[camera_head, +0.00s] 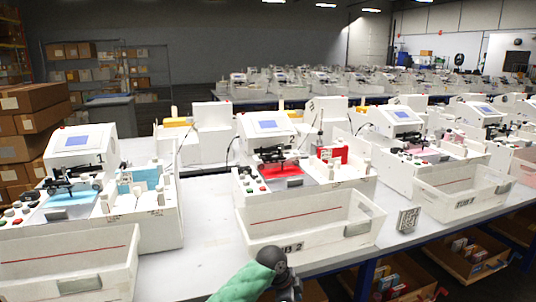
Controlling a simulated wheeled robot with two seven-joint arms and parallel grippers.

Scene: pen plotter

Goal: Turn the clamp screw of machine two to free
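Machine two is the white plotter (310,199) at the centre, behind a white tub (262,225) marked with a 2. It has a blue-lit screen (268,125), a red bed (280,171) and a red block at its right. A black carriage or clamp assembly (270,154) sits above the red bed. The clamp screw is too small to tell apart from the other dark parts. Part of my own arm, with a green sleeve and a dark joint, shows at the bottom centre, in front of the tub. No gripper fingers show, and nothing of mine touches the machine.
A similar machine with a blue bed (67,212) stands left, another (410,165) right. White tubs stand along the table's front edge. A small grey patterned block (408,219) lies right of tub 2. Bare table (207,212) shows between the left and centre machines.

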